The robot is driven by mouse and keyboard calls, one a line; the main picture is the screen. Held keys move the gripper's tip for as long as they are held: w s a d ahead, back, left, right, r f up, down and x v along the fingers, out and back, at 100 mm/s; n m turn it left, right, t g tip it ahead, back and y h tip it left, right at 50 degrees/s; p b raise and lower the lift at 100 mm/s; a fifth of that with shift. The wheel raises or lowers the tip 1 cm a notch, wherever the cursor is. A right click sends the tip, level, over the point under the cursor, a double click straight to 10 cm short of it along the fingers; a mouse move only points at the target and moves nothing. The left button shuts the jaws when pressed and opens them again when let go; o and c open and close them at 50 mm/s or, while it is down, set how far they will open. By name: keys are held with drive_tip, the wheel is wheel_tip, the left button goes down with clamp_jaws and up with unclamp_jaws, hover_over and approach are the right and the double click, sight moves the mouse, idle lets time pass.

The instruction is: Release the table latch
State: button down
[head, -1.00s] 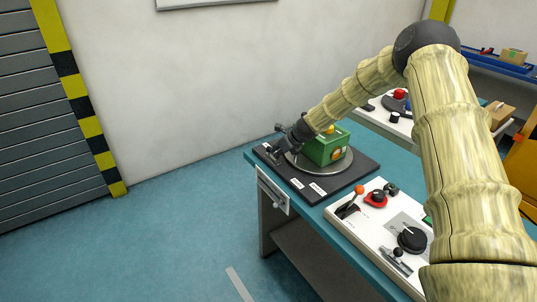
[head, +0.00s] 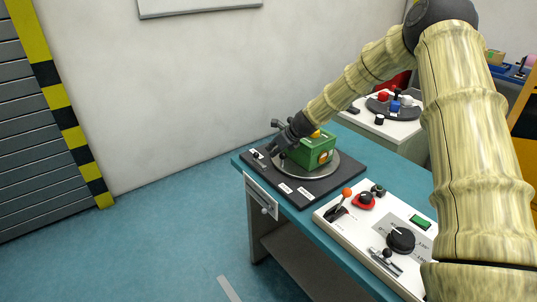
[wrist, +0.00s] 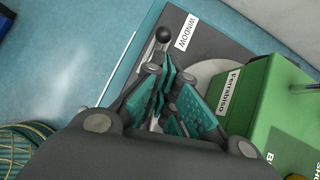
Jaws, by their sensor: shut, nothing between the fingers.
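The latch shows in the wrist view as a metal lever with a black ball knob (wrist: 163,35), at the edge of the dark base plate (wrist: 205,40). My gripper (wrist: 163,72) is shut and empty, its teal finger pads together. Its fingertips are just short of the knob in the picture; I cannot tell whether they touch the lever, which they partly hide. In the head view my gripper (head: 272,150) is low over the plate's left end. A small part of the latch area (head: 257,154) shows left of it. A green box (head: 318,152) stands on the round turntable (head: 305,174).
A white control panel (head: 380,238) with an orange-tipped lever (head: 347,192), a red button (head: 365,200) and a black dial (head: 401,239) is at the table's front. A white label reading WINDOW (wrist: 187,32) lies near the knob. Another table (head: 385,128) stands behind.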

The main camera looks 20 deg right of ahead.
drive_tip(key=shift+v, duration=2.3)
